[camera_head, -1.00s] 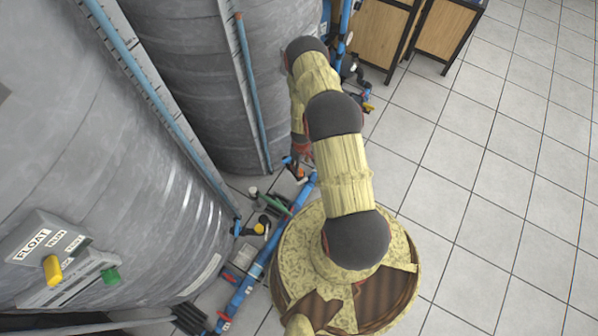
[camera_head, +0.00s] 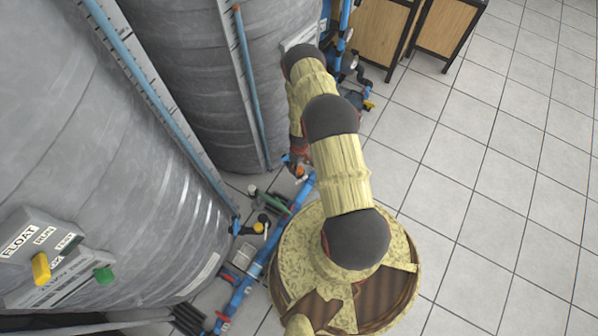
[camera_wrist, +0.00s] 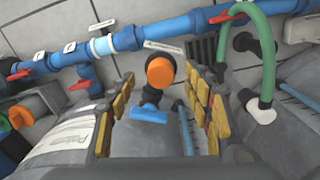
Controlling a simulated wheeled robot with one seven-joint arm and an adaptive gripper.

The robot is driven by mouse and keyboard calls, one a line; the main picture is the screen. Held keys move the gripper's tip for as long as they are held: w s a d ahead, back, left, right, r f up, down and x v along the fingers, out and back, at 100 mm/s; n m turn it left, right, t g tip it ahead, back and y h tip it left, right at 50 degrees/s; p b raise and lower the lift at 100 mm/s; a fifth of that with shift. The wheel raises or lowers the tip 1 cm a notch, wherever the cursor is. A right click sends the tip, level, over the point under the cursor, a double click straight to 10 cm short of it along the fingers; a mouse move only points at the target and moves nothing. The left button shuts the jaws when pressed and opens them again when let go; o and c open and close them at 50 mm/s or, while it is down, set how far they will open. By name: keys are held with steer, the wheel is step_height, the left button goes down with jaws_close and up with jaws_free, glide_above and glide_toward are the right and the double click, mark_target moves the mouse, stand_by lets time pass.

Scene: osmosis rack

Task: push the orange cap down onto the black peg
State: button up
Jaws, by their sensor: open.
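The orange cap (camera_wrist: 160,71) shows in the wrist view as a round disc just beyond my fingers, facing the camera. A black fitting (camera_wrist: 143,60) shows around and behind it. I take this for the black peg, but the cap hides most of it and I cannot tell how far down the cap sits. My gripper (camera_wrist: 160,93) is open, with yellow finger pads on both sides and the cap ahead between them, apparently clear of both. In the head view a small orange spot (camera_head: 300,172), perhaps the cap, shows low beside my arm. My gripper is mostly hidden there.
A blue pipe (camera_wrist: 125,40) with red valve handles crosses above the cap in the wrist view. A green hose (camera_wrist: 267,55) loops at the right. Large grey tanks (camera_head: 190,90) stand at the left in the head view. Tiled floor (camera_head: 490,200) is free at the right.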

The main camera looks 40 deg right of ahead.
mark_target(299, 169)
steer(key=shift+f+b, duration=0.5)
steer(key=shift+f, duration=1.05)
steer(key=shift+c, duration=0.4)
steer(key=c, duration=0.7)
steer(key=shift+c, duration=0.8)
